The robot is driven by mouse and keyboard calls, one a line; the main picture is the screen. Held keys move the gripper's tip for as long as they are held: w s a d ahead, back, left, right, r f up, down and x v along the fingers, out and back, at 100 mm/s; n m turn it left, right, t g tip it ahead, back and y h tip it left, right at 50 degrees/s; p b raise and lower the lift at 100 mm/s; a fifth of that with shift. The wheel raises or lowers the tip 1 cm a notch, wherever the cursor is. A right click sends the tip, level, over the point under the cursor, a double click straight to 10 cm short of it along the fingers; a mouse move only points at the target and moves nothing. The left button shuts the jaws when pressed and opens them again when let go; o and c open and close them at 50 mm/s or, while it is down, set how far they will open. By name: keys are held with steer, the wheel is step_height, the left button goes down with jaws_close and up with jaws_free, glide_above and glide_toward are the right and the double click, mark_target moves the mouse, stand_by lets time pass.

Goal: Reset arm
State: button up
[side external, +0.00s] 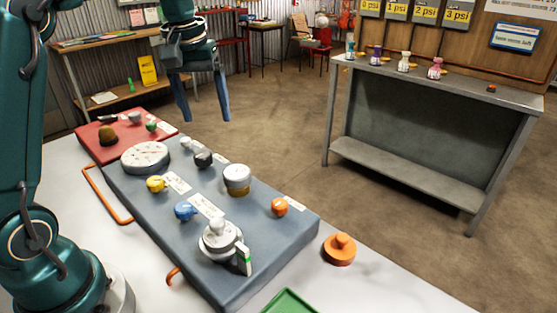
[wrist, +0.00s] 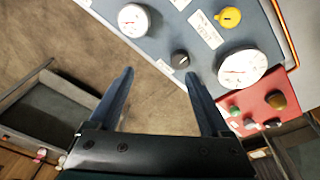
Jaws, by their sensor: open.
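My gripper (side external: 203,112) hangs in the air beyond the far side of the blue-grey panel (side external: 262,238) in the side external view. Its two blue fingers point down and stand apart with nothing between them. In the wrist view my gripper (wrist: 160,85) is also open and empty, with floor and the panel edge beyond the fingertips. My teal arm rises at the left of the side external view. The panel carries a large white dial (side external: 145,157), a yellow knob (side external: 156,184), a blue knob (side external: 185,210), a black knob (side external: 203,159) and an orange knob (side external: 279,207).
An orange knobbed disc (side external: 340,249) and a green tray (side external: 290,302) lie on the white table. A grey bench (side external: 440,92) stands across open floor.

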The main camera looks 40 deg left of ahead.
steer(key=s+d+r+m+t, duration=0.3)
steer(key=s+d+r+m, duration=0.1)
steer(key=s+d, duration=0.5)
steer(key=s+d+f+m+t, duration=0.1)
steer(key=s+d+f+m, duration=0.1)
steer(key=s+f, duration=0.5)
steer(key=shift+d+m+h, duration=0.2)
steer(key=shift+m+h, duration=0.1)
steer(key=shift+m, duration=0.5)
steer(key=shift+s, duration=0.1)
